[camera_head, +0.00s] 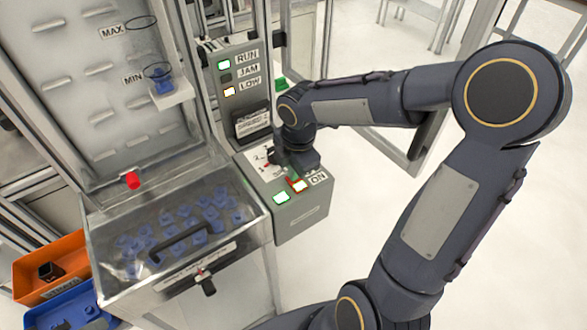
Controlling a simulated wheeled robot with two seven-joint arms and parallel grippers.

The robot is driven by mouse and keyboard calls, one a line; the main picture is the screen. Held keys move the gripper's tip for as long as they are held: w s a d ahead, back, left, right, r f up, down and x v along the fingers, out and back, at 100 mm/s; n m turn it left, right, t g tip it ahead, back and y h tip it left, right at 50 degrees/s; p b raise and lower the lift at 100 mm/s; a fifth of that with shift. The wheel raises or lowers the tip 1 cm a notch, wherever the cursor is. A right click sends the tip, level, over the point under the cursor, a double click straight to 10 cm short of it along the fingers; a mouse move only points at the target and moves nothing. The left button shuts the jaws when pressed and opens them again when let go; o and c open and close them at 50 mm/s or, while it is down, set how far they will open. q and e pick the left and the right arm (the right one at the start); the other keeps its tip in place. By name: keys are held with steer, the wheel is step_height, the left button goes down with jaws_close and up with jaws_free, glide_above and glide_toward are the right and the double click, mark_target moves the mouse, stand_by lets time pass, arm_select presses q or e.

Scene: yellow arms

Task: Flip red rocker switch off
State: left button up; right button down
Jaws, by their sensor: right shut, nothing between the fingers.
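The red rocker switch (299,185) appears as a small red-edged, brightly lit piece on the sloping grey control panel (300,213), beside an ON label (318,177). Its exact tilt is too small to tell. My right gripper (277,158) is over the upper part of this panel, just above and left of the switch in the picture. It is shut and empty, and partly hidden by its own wrist. I cannot tell whether it touches the panel. My left gripper is not in view.
A green-lit button (281,197) sits left of the switch. Behind stands a column with RUN, JAM and LOW lamps (227,78). To the left is a clear-lidded bin (178,232) of blue parts, with orange (40,262) and blue (70,312) bins beyond. Open floor lies right.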

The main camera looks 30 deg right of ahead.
steer(key=shift+w+f, duration=0.1)
steer(key=shift+f, duration=0.2)
steer(key=shift+s+r, duration=0.1)
steer(key=shift+s, duration=0.4)
steer(key=shift+s+r, duration=0.15)
steer(key=shift+s, duration=0.25)
steer(key=shift+w, duration=0.1)
